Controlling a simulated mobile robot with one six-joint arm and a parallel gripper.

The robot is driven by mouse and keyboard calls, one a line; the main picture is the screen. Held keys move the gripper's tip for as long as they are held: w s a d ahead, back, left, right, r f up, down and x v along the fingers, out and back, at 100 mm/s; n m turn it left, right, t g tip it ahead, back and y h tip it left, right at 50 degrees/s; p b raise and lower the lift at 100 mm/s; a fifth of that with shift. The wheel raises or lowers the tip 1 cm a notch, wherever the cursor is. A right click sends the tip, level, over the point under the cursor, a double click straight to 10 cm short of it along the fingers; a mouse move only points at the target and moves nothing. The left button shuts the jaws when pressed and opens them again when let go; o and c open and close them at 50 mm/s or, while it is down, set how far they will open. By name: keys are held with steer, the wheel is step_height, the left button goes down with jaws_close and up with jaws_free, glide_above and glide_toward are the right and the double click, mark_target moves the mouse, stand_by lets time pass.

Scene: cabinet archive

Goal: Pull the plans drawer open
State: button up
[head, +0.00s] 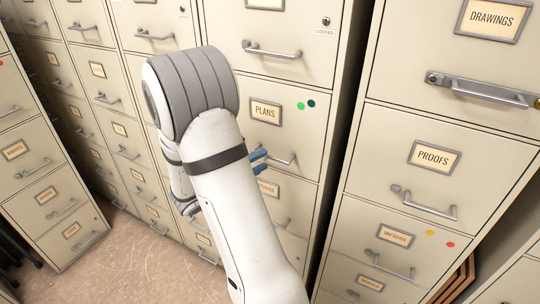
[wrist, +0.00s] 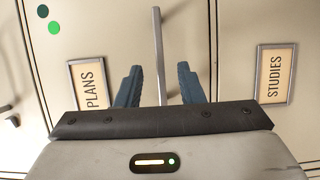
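The plans drawer (head: 306,125) is a cream cabinet front with a PLANS label (head: 265,111), a light and a dark green dot, and a metal bar handle (head: 286,160). It looks flush with the fronts around it. My gripper (head: 260,161) has blue fingers, partly hidden behind my arm in the head view, at the left part of this handle. In the wrist view the PLANS label (wrist: 88,85) is to the left, and the handle (wrist: 158,50) runs between the two open fingers, with a gap on each side.
A STUDIES label (wrist: 274,76) is on the drawer below. A drawer marked LOCKED (head: 285,40) is above. The cabinet at right has DRAWINGS (head: 491,18), PROOFS (head: 434,158) and SKETCHES drawers, with brown frames (head: 458,280) leaning beside it. Bare floor (head: 125,255) shows at lower left.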

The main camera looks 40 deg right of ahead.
mark_target(267, 158)
steer(key=shift+d, duration=2)
steer(key=shift+c, duration=0.4)
jaws_close()
